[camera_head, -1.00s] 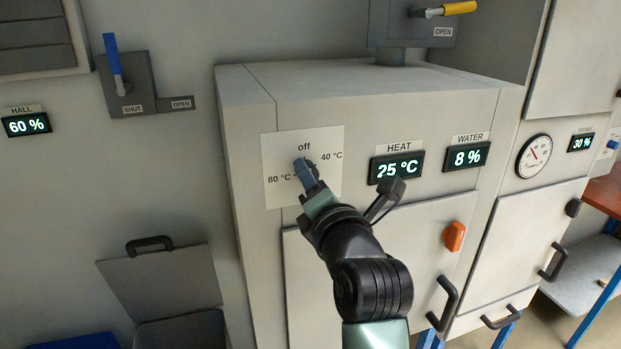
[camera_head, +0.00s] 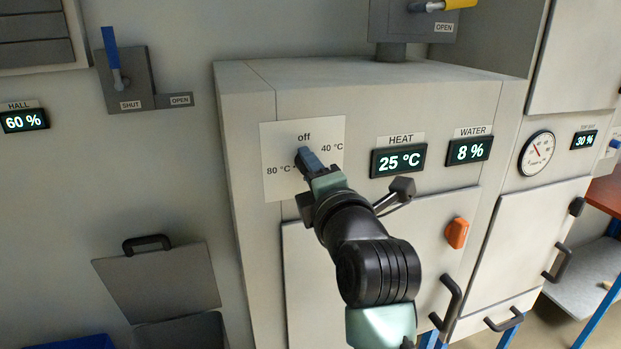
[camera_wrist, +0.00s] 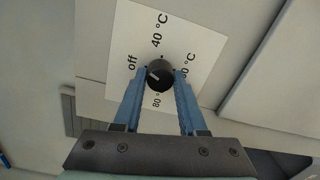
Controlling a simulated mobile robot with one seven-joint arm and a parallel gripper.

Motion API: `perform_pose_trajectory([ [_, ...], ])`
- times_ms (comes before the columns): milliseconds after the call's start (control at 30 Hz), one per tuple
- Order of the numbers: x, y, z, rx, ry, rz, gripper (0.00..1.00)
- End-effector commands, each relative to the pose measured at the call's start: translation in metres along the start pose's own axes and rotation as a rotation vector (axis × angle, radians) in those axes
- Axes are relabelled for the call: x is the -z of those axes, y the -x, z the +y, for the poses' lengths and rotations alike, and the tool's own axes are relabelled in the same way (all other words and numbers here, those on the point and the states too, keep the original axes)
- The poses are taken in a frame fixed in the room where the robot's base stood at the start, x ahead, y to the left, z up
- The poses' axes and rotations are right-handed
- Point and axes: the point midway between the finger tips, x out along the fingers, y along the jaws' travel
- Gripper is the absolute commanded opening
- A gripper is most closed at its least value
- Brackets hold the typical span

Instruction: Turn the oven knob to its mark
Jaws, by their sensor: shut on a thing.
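The oven knob is a dark round knob (camera_wrist: 160,75) with a pale pointer line, in the wrist view. Its line points up-left toward the "off" label. The knob sits on a white dial plate (camera_head: 327,130) marked off, 40 °C, 80 °C and one partly hidden label. My gripper (camera_head: 309,163) is at the dial, its blue fingers on either side of the knob. In the wrist view my gripper (camera_wrist: 160,80) is shut on the knob. In the head view the fingers hide the knob.
The heat display (camera_head: 398,161) reads 25 °C and the water display (camera_head: 469,151) reads 8 %. An orange knob (camera_head: 457,233) and a black door handle (camera_head: 448,305) stick out to the right of my arm. A lidded bin (camera_head: 160,280) stands at lower left.

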Motion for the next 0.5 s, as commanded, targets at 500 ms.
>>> perform_pose_trajectory([
  [500,-0.0001,-0.0003,-0.001,0.023,-0.491,0.014,0.0],
])
